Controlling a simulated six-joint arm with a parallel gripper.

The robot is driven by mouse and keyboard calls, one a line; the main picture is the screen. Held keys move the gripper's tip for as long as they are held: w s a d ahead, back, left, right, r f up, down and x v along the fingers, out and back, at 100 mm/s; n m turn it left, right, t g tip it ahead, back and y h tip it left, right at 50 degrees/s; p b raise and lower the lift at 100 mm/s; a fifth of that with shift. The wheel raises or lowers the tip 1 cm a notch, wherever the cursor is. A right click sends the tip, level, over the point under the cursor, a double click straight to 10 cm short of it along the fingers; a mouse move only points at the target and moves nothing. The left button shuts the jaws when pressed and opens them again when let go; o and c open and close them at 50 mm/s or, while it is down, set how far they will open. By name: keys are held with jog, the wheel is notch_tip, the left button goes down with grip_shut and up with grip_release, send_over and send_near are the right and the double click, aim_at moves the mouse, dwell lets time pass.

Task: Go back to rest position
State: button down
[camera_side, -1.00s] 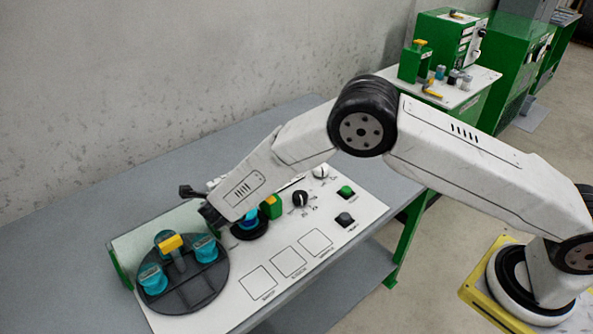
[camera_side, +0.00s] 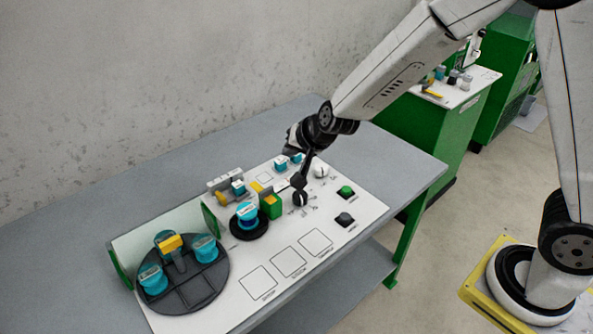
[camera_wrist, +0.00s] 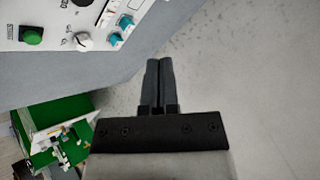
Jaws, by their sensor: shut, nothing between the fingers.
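My gripper (camera_side: 299,181) hangs above the far right part of the white panel (camera_side: 345,210), close to the black and white knobs in the side view. In the wrist view its two dark fingers (camera_wrist: 158,82) lie together with nothing between them. No blue cable can be made out. A round dark tray (camera_side: 205,288) on the panel's left holds teal parts (camera_side: 152,279) and a yellow-topped piece (camera_side: 171,242). A teal and blue part (camera_side: 247,214) stands on a black round base beside a green and yellow block (camera_side: 271,204).
Grey table (camera_side: 300,115) is bare behind the panel. Green machines (camera_side: 425,135) stand beyond.

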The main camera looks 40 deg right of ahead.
jog(key=s+d+n+g, duration=0.3)
jog(key=s+d+n, duration=0.1)
jog(key=s, duration=0.6)
jog(key=s+d+f+n+g, duration=0.1)
jog(key=s+d+n, duration=0.3)
jog(key=s, duration=0.6)
jog(key=shift+s+d+g+h, duration=0.25)
jog(key=shift+g+h, duration=0.15)
jog(key=shift+g, duration=0.5)
